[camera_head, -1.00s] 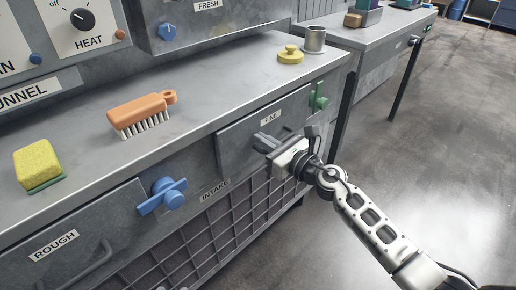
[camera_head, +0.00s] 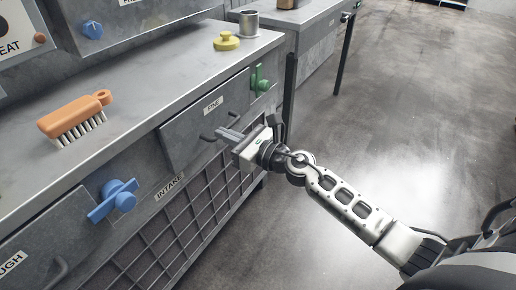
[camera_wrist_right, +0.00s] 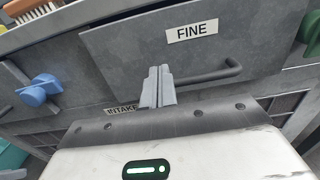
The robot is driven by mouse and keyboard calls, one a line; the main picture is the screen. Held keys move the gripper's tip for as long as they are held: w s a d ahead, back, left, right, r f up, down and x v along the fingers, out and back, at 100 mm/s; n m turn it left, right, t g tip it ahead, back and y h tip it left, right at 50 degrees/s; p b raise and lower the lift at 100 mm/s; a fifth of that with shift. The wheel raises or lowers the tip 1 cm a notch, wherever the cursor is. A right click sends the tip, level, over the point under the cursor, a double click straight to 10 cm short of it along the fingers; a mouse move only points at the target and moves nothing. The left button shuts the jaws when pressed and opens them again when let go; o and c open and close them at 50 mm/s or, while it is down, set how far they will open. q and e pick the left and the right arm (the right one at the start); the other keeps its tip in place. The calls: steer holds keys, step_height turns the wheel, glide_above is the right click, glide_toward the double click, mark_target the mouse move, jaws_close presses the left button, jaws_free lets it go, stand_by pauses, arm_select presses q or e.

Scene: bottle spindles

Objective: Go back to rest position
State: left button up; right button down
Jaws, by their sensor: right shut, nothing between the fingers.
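My right gripper (camera_head: 226,135) is in front of the drawer labelled FINE (camera_head: 205,118) on the grey metal bench. Its two fingers are together with nothing between them. In the right wrist view the shut fingers (camera_wrist_right: 157,87) point at the drawer front (camera_wrist_right: 130,55), just left of the middle of its dark bar handle (camera_wrist_right: 205,77). I cannot tell whether they touch the handle. My left gripper is not in view.
A blue knob (camera_head: 115,200) and a green knob (camera_head: 259,80) stick out from the bench front. An orange brush (camera_head: 75,117), a yellow knobbed disc (camera_head: 226,41) and a metal cup (camera_head: 249,23) stand on the bench top. Open floor (camera_head: 400,110) lies to the right.

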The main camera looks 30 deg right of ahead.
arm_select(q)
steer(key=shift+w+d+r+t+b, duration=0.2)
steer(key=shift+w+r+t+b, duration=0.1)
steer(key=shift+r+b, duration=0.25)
arm_select(e)
steer(key=v, duration=0.9)
